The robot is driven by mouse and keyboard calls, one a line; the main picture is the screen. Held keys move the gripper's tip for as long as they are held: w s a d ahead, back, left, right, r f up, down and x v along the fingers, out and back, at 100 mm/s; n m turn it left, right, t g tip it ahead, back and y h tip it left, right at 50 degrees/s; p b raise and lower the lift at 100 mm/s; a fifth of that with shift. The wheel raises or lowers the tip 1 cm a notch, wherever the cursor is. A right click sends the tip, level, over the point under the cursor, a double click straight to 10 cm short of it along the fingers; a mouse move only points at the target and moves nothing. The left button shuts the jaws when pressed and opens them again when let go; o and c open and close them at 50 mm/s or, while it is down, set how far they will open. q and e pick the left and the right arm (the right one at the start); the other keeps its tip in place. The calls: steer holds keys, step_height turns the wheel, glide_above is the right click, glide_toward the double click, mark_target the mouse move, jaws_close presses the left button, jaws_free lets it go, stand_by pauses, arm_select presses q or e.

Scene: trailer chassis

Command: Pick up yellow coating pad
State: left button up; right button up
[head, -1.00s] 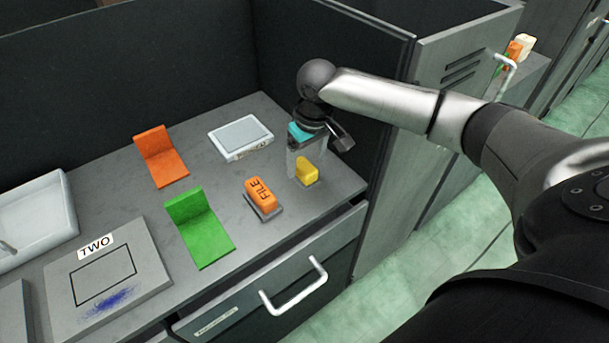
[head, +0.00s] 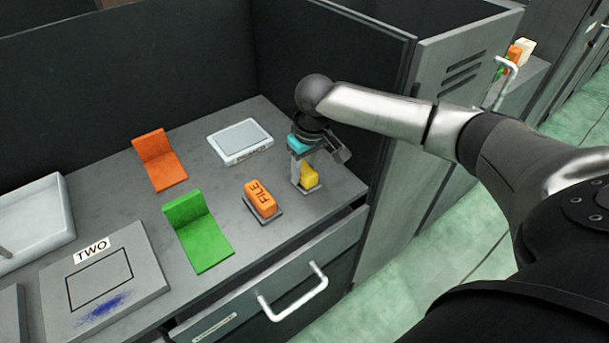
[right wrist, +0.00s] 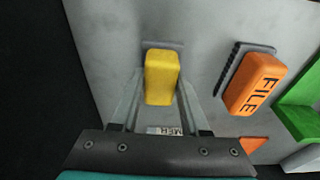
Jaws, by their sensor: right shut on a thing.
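The yellow coating pad (head: 309,177) stands near the right end of the grey counter, on a small dark base. My right gripper (head: 305,176) reaches down over it from above and is shut on it. In the right wrist view the yellow pad (right wrist: 162,78) sits between the two fingers (right wrist: 160,100), with a grey strip of the base showing behind it. I cannot tell whether the pad is clear of its base. My left gripper is not in view.
The orange FILE block (head: 261,198) stands just left of the pad on its own dark base. A green bracket (head: 200,235), an orange bracket (head: 160,160), a white scale-like device (head: 240,142) and a panel marked TWO (head: 150,270) are on the counter (head: 215,185). An open drawer (head: 270,275) juts out below.

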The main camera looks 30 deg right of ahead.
mark_target(304, 168)
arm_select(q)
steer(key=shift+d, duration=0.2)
arm_select(e)
jaws_close()
steer(key=shift+r, duration=0.1)
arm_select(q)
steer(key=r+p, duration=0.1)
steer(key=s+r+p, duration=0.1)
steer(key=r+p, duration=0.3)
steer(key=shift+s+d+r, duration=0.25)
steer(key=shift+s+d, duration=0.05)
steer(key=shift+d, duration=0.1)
arm_select(e)
step_height(304, 168, up, 20)
steer(key=shift+o, duration=2)
jaws_free()
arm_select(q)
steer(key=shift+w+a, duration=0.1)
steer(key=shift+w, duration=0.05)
arm_select(e)
jaws_close()
